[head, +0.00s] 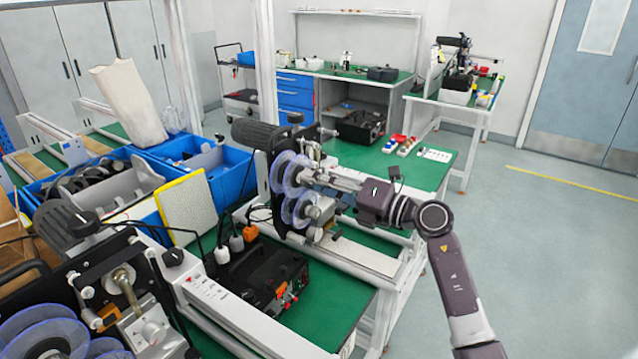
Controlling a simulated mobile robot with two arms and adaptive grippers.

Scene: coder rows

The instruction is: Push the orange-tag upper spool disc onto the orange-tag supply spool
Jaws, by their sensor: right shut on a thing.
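Two translucent violet spool discs show on the coder machine in the middle: an upper disc (284,173) and, just below it, a lower disc (291,208). My right gripper (318,179) reaches in from the right, with its fingers at the right side of the upper disc. It is shut on what looks like this upper disc; the fingers and machine parts hide the contact. I cannot tell whether the disc is seated on its spool. No orange tag can be made out clearly on these discs. My left gripper is not in view.
A second coder with violet discs (45,340) stands at near left. A black control box (262,277) and cables sit below the middle coder. Blue bins (232,170) and a yellow-edged pad (187,207) stand left. The floor on the right is clear.

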